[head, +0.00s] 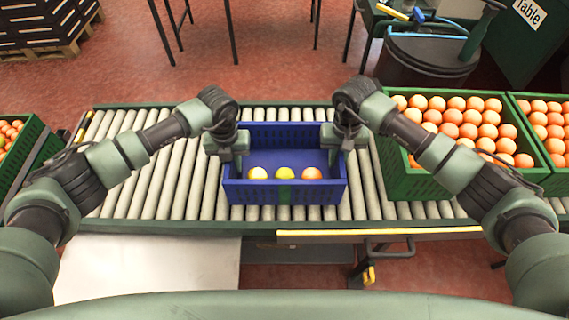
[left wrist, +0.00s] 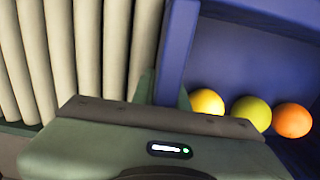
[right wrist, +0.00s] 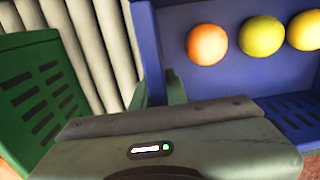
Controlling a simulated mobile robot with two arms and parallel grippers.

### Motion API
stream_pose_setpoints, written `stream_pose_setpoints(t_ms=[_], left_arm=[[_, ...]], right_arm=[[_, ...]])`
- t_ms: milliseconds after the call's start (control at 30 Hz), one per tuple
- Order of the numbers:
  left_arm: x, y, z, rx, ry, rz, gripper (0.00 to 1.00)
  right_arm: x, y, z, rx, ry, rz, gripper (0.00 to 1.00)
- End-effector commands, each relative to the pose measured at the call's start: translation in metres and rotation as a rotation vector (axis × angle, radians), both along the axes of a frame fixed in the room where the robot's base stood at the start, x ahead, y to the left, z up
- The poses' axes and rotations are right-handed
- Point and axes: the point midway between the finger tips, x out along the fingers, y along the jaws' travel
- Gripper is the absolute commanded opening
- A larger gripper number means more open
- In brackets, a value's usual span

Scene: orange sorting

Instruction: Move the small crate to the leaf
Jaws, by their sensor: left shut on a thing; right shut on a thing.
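The small blue crate (head: 330,192) sits on the roller conveyor in front of me. Three fruits lie in it: a yellow one (head: 258,173), a yellow-green one (head: 285,172) and an orange one (head: 311,173). My left gripper (head: 232,158) is shut on the crate's left wall (left wrist: 178,50). My right gripper (head: 338,150) is shut on its right wall (right wrist: 150,50). The fingertips are partly hidden. A pale flat panel (head: 150,265) at the conveyor's near left side may be the leaf; I cannot tell for sure.
Green crates full of oranges stand to the right, the nearest (head: 415,186) close beyond the blue crate. Another green crate (head: 40,150) is at the far left. The rollers (head: 130,180) left of the blue crate are bare. A yellow-edged bar (head: 380,233) runs along the near side.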

Motion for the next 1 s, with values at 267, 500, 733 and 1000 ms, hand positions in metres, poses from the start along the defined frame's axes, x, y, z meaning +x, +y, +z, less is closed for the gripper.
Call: stream_pose_setpoints(t_ms=[267, 500, 733, 1000], left_arm=[[0.001, 0.0, 0.015, -0.001, -0.002, 0.0, 0.0], [0.001, 0.0, 0.039, -0.001, -0.002, 0.0, 0.0], [0.001, 0.0, 0.051, -0.001, -0.001, 0.0, 0.0], [0.001, 0.0, 0.051, -0.001, -0.001, 0.0, 0.0]], right_arm=[[0.001, 0.0, 0.015, 0.001, -0.002, 0.0, 0.0], [0.001, 0.0, 0.038, 0.001, -0.001, 0.0, 0.0], [0.0, 0.0, 0.051, 0.0, -0.001, 0.0, 0.0], [0.0, 0.0, 0.05, 0.0, -0.001, 0.0, 0.0]])
